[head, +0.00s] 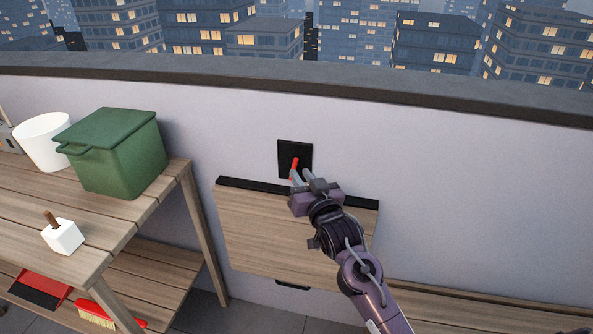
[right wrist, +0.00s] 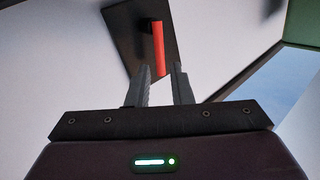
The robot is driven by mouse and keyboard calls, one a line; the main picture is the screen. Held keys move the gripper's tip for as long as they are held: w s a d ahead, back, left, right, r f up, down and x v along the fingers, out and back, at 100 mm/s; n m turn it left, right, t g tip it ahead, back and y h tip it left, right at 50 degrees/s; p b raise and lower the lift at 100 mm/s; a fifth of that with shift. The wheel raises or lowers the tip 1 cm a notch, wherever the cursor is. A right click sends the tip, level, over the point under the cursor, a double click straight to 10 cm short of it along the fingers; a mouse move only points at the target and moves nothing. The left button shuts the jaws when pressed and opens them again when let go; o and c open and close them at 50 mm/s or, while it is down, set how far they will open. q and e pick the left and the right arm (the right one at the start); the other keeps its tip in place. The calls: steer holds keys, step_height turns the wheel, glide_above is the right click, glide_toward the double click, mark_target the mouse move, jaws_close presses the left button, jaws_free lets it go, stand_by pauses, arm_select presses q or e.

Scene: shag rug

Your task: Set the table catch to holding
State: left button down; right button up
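The table catch is a black square plate (head: 291,152) on the wall with a red lever (head: 295,163) on it, just above the folding table. The folding table (head: 265,235) is a wooden panel that hangs down flat against the wall below a black strip. My right gripper (head: 301,173) is at the lever's lower end, fingers pointing at the plate. In the right wrist view, the red lever (right wrist: 158,45) stands ahead of the right gripper (right wrist: 161,70), with its lower end near the gap between the fingertips. The fingers are apart and not closed on it. My left gripper is out of view.
A wooden shelf bench (head: 150,212) stands at the left with a green bin (head: 118,155), a white bucket (head: 43,142) and a white block with a brown handle (head: 62,237). A red dustpan (head: 42,287) and brush (head: 97,314) lie lower. A low wooden bench (head: 480,308) runs along the right wall.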

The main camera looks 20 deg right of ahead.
mark_target(295, 166)
steer(key=shift+w, duration=1.85)
jaws_close()
